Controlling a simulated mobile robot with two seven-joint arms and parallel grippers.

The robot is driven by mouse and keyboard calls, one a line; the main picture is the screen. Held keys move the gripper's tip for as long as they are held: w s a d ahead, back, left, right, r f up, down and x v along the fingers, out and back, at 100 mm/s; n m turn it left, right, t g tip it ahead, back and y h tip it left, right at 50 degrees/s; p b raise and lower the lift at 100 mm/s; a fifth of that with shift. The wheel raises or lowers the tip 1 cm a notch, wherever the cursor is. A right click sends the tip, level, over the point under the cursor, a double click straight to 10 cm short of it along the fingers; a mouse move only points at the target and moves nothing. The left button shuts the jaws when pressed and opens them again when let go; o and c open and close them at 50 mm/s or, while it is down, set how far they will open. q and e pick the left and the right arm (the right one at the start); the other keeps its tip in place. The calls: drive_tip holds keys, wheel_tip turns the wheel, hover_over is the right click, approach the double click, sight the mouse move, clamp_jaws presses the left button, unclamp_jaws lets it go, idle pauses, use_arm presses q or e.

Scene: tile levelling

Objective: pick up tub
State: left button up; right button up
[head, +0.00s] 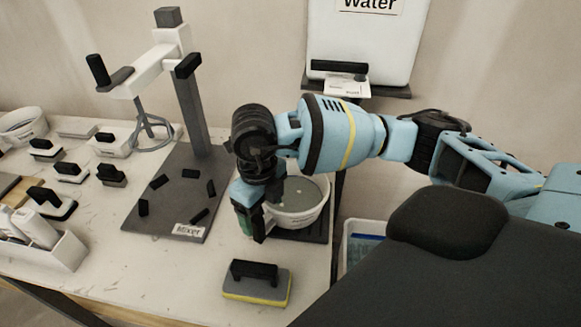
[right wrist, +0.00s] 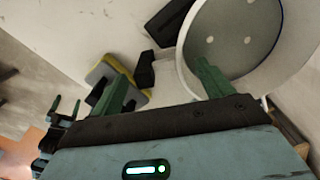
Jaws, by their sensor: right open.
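The tub (head: 302,214) is a white round bowl with a label on its side and a grey inside. It sits at the table's right edge, and my right gripper partly hides its left side. My right gripper (head: 250,226) points down at the tub's left side, jaws apart. In the right wrist view the tub (right wrist: 289,62) fills the upper right. There my right gripper (right wrist: 162,80) has one finger overlapping the tub's near rim and the other outside it. I cannot tell whether they touch the wall. My left gripper is not in view.
A yellow-edged grey sponge float (head: 256,287) with a black handle lies in front of the tub. The mixer base (head: 165,205) with its stand is left. Several black-handled blocks and a white bin (head: 62,252) are farther left. A water container (head: 362,40) stands behind.

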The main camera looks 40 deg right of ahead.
drive_tip(key=shift+f, duration=2)
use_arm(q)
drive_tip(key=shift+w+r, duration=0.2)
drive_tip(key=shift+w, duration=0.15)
use_arm(e)
drive_tip(key=shift+c, duration=0.2)
drive_tip(key=shift+r, duration=0.1)
drive_tip(key=c, duration=1.1)
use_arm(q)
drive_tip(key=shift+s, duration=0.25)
use_arm(e)
drive_tip(key=shift+o, duration=0.2)
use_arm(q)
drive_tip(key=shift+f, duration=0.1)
use_arm(e)
drive_tip(key=shift+r, duration=0.1)
